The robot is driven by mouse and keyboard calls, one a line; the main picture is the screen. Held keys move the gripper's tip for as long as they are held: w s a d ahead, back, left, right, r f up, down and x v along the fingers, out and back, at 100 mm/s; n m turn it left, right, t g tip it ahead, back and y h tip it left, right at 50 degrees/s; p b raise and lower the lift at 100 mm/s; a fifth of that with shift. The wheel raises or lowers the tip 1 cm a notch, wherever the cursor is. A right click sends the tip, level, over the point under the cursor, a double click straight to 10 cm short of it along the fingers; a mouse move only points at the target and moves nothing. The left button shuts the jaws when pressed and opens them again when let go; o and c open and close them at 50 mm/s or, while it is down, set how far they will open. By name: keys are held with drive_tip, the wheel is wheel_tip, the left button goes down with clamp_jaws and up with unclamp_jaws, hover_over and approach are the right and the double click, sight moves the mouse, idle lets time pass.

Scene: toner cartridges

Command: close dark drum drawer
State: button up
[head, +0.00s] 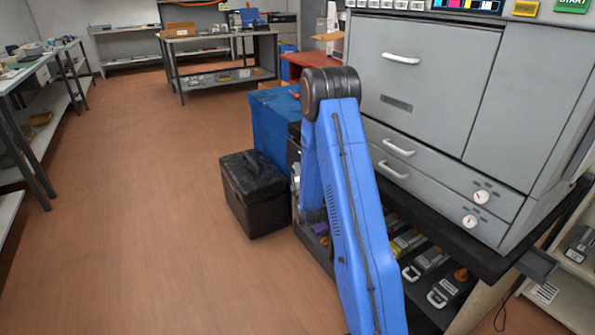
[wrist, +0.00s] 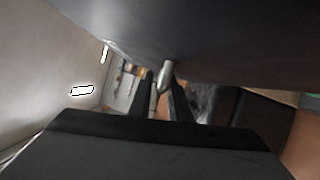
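An open dark tray or drawer (head: 418,318) with toner or drum cartridges (head: 440,291) in it shows below the grey printer, partly hidden behind my blue arm. I cannot tell for sure that it is the dark drum drawer. In the wrist view, a large dark panel (wrist: 200,35) fills the top, and a pale grey bar like a handle (wrist: 164,76) stands at its lower edge. My gripper (wrist: 161,85) has its two dark fingers on either side of this bar. I cannot tell whether they touch it. My gripper is not clearly visible in the head view.
The grey printer (head: 425,70) has closed drawers with white handles. A black box (head: 253,192) stands on the floor against a blue cabinet (head: 272,125), close to my arm. The wooden floor (head: 130,200) on the left is clear. Workbenches (head: 225,45) stand farther back.

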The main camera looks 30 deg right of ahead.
clamp_jaws()
drive_tip(key=shift+d, duration=2.05)
unclamp_jaws()
drive_tip(key=shift+d, duration=0.15)
